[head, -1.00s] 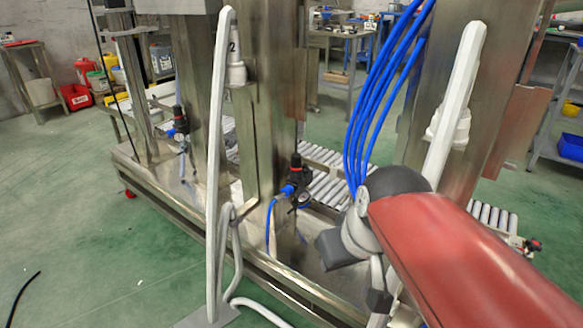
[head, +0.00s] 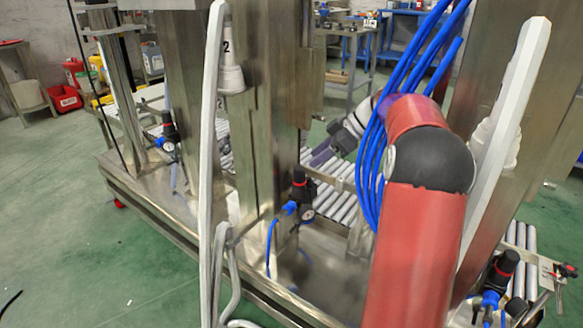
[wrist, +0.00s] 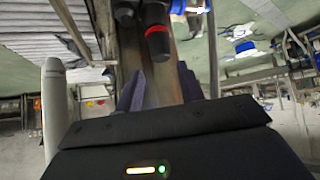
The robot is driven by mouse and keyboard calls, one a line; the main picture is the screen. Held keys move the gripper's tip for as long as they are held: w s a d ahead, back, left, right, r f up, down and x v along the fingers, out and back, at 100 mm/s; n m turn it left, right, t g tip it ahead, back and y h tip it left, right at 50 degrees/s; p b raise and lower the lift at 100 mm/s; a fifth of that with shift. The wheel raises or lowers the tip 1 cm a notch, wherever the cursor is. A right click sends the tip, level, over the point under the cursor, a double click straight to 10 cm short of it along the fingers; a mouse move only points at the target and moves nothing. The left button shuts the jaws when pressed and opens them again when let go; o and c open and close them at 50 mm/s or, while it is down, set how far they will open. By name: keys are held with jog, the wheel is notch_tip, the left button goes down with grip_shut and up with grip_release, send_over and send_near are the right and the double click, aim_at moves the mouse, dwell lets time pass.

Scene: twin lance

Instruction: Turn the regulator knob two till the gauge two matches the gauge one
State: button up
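A black regulator knob with a red ring (head: 299,180) stands on the middle regulator, beside the steel post near the label "2" (head: 226,47). Its small round gauge (head: 308,213) sits just below; the needle is too small to read. Another regulator (head: 170,128) with a gauge (head: 168,146) is on the left post. A third regulator (head: 505,267) is at the lower right. My gripper (head: 318,158) is just up and right of the middle regulator in the head view, partly blurred. In the wrist view my gripper (wrist: 162,84) is open and empty, with a red-ringed black knob (wrist: 157,32) ahead of its fingers.
Blue hoses (head: 400,80) hang close to my arm. A white post (head: 208,150) rises at the left and a white slanted bar (head: 510,110) at the right. A roller conveyor (head: 345,200) lies behind the regulators. Green floor is open at the left.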

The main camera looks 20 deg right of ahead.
aim_at(301, 168)
jog(key=x, duration=0.7)
jog(key=shift+a+f, duration=0.1)
jog(key=shift+a, duration=0.05)
